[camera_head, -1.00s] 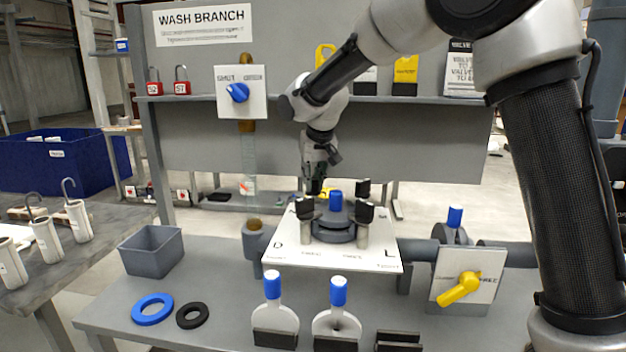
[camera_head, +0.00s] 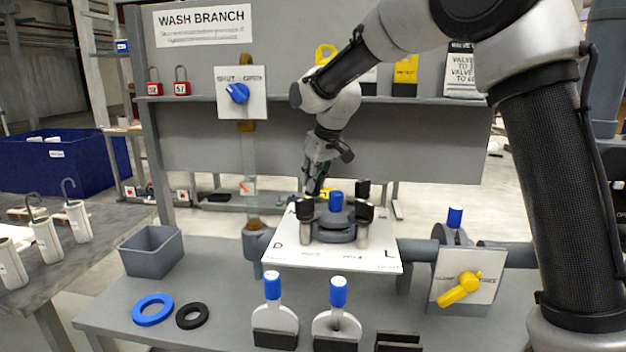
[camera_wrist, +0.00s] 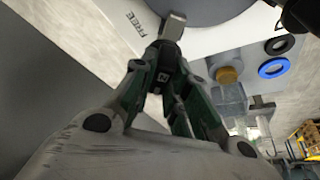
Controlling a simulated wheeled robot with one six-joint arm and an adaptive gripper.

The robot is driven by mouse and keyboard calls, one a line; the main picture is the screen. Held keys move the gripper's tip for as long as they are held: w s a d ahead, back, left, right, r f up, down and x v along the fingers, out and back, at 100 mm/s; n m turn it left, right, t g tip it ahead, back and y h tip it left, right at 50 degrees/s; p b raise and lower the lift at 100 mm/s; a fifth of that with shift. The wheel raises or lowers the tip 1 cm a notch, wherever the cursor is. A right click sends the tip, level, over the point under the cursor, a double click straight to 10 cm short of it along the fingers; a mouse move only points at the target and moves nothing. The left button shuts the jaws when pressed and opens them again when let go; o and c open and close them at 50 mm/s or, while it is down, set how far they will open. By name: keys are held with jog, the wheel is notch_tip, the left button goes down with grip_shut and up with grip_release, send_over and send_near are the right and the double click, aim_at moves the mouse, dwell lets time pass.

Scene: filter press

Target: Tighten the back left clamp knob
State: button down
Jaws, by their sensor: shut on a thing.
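The white clamp plate (camera_head: 330,256) holds a round grey cover (camera_head: 334,235) with a blue-topped handle (camera_head: 336,200). Black clamp knobs on metal posts stand around it: front left (camera_head: 305,209), front right (camera_head: 364,212) and back right (camera_head: 362,188). My gripper (camera_head: 313,190) points down at the back left corner, where it mostly hides the back left knob in the head view. In the wrist view, my gripper (camera_wrist: 163,72) is shut on the dark back left clamp knob (camera_wrist: 163,76). A metal piece (camera_wrist: 174,24) shows beyond the fingertips, beside the grey cover.
The front left knob post stands close to my gripper. A grey bin (camera_head: 150,253), a blue ring (camera_head: 152,310) and a black ring (camera_head: 193,316) sit on the bench's left. A yellow valve handle (camera_head: 460,288) is at right. The back panel (camera_head: 420,150) rises behind the plate.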

jog(key=c, duration=1.4)
grip_release()
jog(key=shift+f, duration=0.2)
jog(key=shift+r, duration=0.1)
jog(key=v, duration=1.2)
